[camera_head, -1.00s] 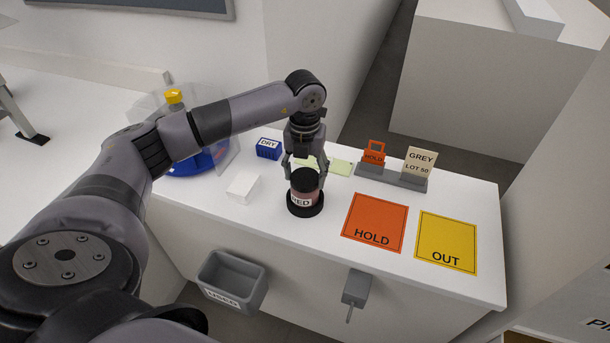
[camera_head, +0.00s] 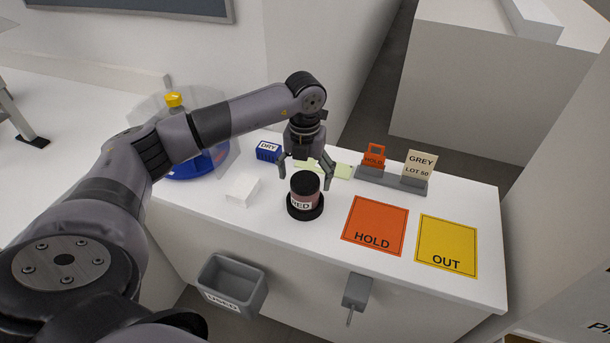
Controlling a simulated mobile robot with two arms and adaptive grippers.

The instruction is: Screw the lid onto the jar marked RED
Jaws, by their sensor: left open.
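The jar marked RED (camera_head: 303,203) stands upright in a round black base on the white counter. Its label is partly visible. A black lid (camera_head: 305,182) sits on top of the jar; I cannot tell how tight it is. My left gripper (camera_head: 305,180) is open, its fingers spread wide on either side of the lid and apart from it. My right gripper is not in view.
A white block (camera_head: 242,190) and a blue DRY box (camera_head: 268,150) stand left of the jar. An orange HOLD mat (camera_head: 375,222) and a yellow OUT mat (camera_head: 446,240) lie right. A grey rack (camera_head: 392,180) holds HOLD and GREY LOT 50 tags. A grey bin (camera_head: 232,282) hangs in front.

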